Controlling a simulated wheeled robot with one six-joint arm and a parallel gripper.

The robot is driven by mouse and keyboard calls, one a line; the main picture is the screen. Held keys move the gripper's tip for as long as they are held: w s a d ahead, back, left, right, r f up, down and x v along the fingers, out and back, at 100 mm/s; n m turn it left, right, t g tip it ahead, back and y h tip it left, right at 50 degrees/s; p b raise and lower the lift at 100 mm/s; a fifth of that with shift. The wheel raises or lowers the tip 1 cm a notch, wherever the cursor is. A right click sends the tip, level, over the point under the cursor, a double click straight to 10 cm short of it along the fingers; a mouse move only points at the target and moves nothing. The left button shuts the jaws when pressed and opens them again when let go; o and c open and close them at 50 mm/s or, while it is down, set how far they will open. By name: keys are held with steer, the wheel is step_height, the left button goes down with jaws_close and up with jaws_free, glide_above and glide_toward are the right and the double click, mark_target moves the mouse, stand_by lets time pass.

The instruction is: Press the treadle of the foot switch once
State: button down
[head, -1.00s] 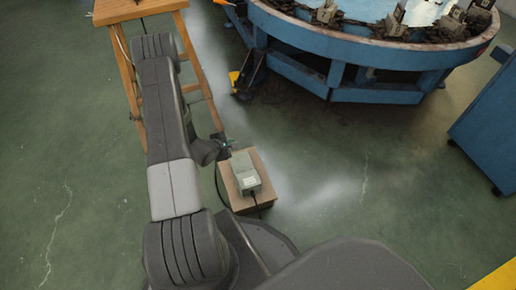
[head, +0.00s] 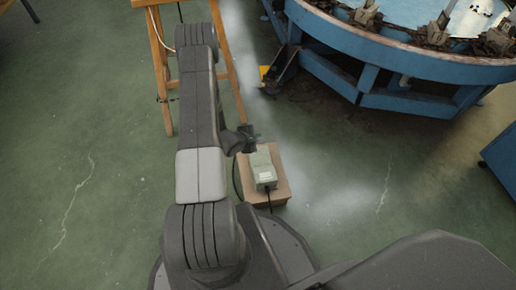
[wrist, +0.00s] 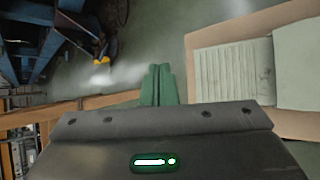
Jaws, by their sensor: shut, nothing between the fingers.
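The foot switch (head: 262,166) is a pale grey-green box with a dark cable, sitting on a tan block (head: 281,194). In the wrist view its ribbed treadle (wrist: 231,68) lies to the right of my fingers, and its smooth housing (wrist: 299,62) is farther right, cut by the frame edge. My gripper (head: 254,137) is just past the far end of the switch in the head view. Its green fingers (wrist: 159,84) are shut with nothing between them, apart from the treadle in the wrist picture. Their height relative to the treadle is hard to tell.
A wooden stand (head: 164,80) is beyond my arm at the upper left. A large blue round machine (head: 400,60) fills the upper right, with a yellow-marked pedal (head: 266,74) at its base. A blue cabinet (head: 503,160) is at the right edge. Green floor right of the block is clear.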

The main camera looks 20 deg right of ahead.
steer(key=f+b, duration=0.1)
steer(key=f, duration=0.1)
steer(key=f+b, duration=0.1)
steer(key=f, duration=0.1)
steer(key=w+f+b, duration=0.1)
steer(key=f+b, duration=0.1)
steer(key=shift+d+f, duration=0.1)
steer(key=shift+d, duration=0.05)
steer(key=shift+w+f, duration=0.1)
steer(key=shift+f, duration=0.35)
stand_by(1.4)
steer(key=shift+w+f+b, duration=0.1)
steer(key=shift+f+b, duration=0.3)
steer(key=shift+b, duration=0.1)
steer(key=shift+w+f+b, duration=0.2)
steer(key=shift+f+b, duration=0.2)
steer(key=shift+f, duration=0.9)
stand_by(1.1)
steer(key=shift+r, duration=0.1)
stand_by(0.4)
steer(key=shift+s+r+p, duration=0.15)
steer(key=shift+r+p, duration=0.45)
steer(key=shift+r, duration=0.2)
steer(key=shift+s+r+p, duration=0.15)
steer(key=shift+r+p, duration=0.45)
steer(key=shift+r, duration=0.2)
